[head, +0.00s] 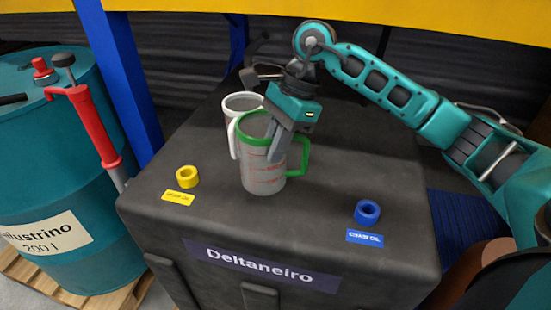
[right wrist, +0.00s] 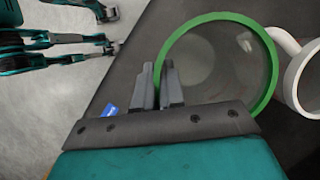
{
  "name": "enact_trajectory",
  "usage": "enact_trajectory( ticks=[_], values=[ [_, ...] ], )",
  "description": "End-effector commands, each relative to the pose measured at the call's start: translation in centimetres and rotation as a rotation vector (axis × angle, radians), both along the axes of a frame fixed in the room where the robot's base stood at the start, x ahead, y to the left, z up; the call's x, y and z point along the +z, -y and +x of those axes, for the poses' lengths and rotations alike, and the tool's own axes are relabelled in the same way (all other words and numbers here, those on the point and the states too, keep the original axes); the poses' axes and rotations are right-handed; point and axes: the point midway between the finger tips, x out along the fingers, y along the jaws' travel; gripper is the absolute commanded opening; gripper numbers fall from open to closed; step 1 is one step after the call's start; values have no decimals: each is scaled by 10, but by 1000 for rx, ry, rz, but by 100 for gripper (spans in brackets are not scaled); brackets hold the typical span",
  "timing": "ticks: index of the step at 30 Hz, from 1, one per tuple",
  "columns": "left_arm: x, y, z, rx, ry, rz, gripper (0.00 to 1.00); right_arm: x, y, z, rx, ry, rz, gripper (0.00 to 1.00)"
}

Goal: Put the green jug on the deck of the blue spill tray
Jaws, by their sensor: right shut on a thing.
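The green jug (head: 262,170) is a clear measuring jug with red marks, a green rim and a green handle. It stands upright on the dark chest. In the right wrist view the fingers (right wrist: 160,88) overlap the edge of the green rim (right wrist: 268,65). A dark blue ribbed surface (head: 462,218), low at the right, looks like the blue spill tray; my arm partly covers it. My left gripper does not show.
A white jug (head: 243,102) stands close behind the green one. A yellow ring (head: 187,176) and a blue ring (head: 367,212) lie on the chest (head: 330,175), with labels. A teal drum (head: 50,180) with a red pump (head: 95,130) stands left, beside a blue post (head: 122,70).

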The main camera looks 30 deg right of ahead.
Motion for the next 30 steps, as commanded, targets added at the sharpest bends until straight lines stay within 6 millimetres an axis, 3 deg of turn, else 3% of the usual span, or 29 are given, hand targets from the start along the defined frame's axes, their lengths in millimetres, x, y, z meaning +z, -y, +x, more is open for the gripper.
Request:
enact_trajectory(
  ticks=[6,17,18,25,30],
  values=[
    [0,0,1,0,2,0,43,-32,0,-1,1,-3,0,0],
    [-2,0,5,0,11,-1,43,-38,0,0,1,0,0,0],
    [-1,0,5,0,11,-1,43,-37,0,0,1,-1,0,11],
    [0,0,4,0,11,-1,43,-37,0,0,1,-2,-1,33],
    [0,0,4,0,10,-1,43,-37,0,0,1,-2,-1,35]
  ],
)
